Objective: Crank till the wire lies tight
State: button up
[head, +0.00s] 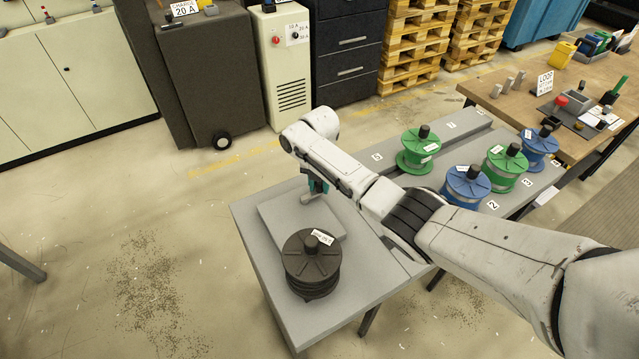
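Several wire spools stand on a grey table with number labels: a green spool (418,150) at the left, a blue spool (466,187) in front, and another green spool (505,167) and blue spool (538,148) to the right. A dark spool (311,266) with a white tag stands upright on a nearer grey table (352,288). My gripper (308,198) points down at the raised grey plate behind that spool, small and partly hidden by my arm. A bit of teal shows at it. Its fingers are too small to read. I cannot make out a crank or any loose wire.
A wooden bench (508,110) with a LOOP sign (545,83), small tools and bottles stands at the right. A dark cabinet (220,75), a pale control box (281,65) and stacked pallets (415,40) line the back.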

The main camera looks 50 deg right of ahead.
grip_shut()
jog(key=shift+s+m, duration=0.1)
jog(key=shift+m, duration=0.2)
